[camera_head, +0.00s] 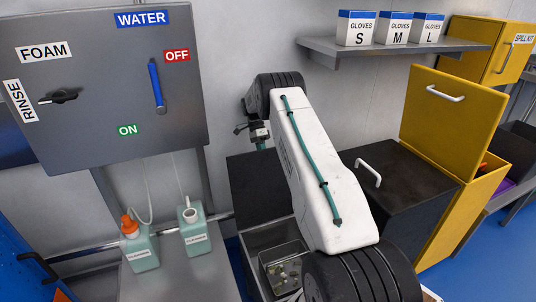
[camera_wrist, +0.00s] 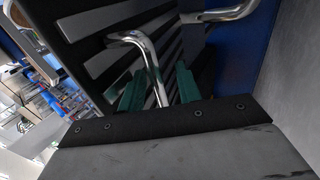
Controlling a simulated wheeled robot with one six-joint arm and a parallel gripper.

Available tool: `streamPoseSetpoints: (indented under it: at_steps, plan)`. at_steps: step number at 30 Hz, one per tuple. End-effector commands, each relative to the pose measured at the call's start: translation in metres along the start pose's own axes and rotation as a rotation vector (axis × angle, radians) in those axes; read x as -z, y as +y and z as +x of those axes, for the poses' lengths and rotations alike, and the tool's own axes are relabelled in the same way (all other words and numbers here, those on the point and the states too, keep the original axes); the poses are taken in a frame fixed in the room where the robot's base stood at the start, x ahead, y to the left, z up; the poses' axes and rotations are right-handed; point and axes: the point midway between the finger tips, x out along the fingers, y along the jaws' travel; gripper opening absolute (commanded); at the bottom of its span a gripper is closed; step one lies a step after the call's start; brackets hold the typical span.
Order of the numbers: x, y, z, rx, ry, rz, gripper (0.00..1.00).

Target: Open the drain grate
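The drain grate appears in the wrist view as a dark slatted panel (camera_wrist: 95,62) with a bent chrome handle (camera_wrist: 148,58). My gripper (camera_wrist: 160,88) has its two green fingers apart, one on each side of the handle bar. I cannot tell whether either finger touches it. In the head view my arm covers much of the middle, and only the wrist end shows above a dark flat panel (camera_head: 258,185). That panel appears raised behind an open basin (camera_head: 250,237) holding a metal basket (camera_head: 284,272). I cannot tell if it is the grate's face.
A black box (camera_head: 400,185) with a white handle (camera_head: 368,173) stands right of my arm, beside a yellow bin (camera_head: 455,120). A grey control cabinet (camera_head: 100,100) hangs left above two green bottles (camera_head: 141,252). A shelf (camera_head: 400,47) with glove boxes is above.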

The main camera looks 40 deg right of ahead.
Motion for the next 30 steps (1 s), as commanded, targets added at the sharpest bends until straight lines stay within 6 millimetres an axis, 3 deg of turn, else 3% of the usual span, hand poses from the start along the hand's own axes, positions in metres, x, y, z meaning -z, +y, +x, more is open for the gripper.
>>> streamPoseSetpoints:
  at_steps: [4,12,30]
  plan:
    - [0.008,0.002,-0.001,0.000,-0.006,0.008,0.34]
    - [-0.009,0.023,-0.033,0.007,0.008,-0.005,0.34]
    - [-0.015,0.132,0.028,0.001,0.006,-0.004,0.34]
